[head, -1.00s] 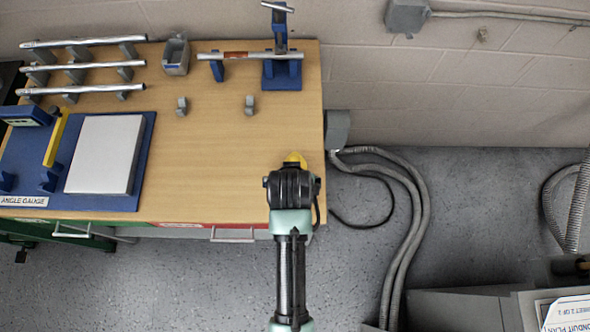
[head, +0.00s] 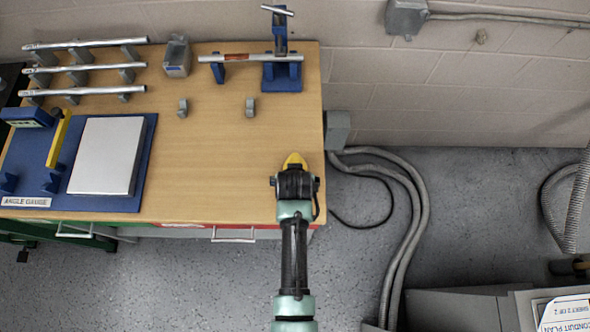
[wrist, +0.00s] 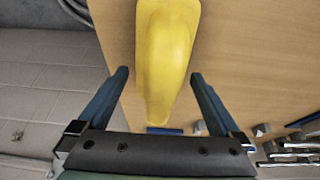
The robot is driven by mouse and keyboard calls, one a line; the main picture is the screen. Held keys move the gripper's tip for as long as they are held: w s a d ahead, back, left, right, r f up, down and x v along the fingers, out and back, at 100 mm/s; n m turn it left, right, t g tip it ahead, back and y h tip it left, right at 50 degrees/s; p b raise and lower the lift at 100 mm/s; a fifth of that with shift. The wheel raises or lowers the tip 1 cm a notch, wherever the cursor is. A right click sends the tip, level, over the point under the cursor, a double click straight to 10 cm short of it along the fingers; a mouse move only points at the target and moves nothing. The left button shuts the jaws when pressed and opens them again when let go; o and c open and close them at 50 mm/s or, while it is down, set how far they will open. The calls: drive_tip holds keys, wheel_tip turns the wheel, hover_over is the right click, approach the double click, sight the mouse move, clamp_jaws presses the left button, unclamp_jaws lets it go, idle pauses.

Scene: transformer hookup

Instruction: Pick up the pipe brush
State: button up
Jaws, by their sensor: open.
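A smooth yellow rounded object (head: 295,160) shows just beyond my wrist, over the right front part of the workbench. In the wrist view the yellow object (wrist: 166,60) is long, with a rounded lower end, and runs off the top edge. I see no bristles, so I cannot tell whether it is part of the pipe brush. My gripper (wrist: 158,73) is open. Its two dark blue-green fingers stand on either side of the yellow object, with a gap on each side. In the head view my wrist hides the fingers and part of the yellow object.
The wooden workbench (head: 215,150) is bare in the middle. Metal pipes (head: 85,67) lie on grey supports at the back left. A blue vise stand (head: 282,75) holds a pipe at the back. A blue angle gauge board (head: 145,150) lies left. Grey conduits (head: 415,200) run down the floor right.

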drive_tip(key=c, duration=1.4)
drive_tip(key=shift+r, duration=0.15)
wheel_tip(320, 180, up, 10)
drive_tip(key=shift+f+b, duration=0.1)
drive_tip(key=shift+b, duration=0.35)
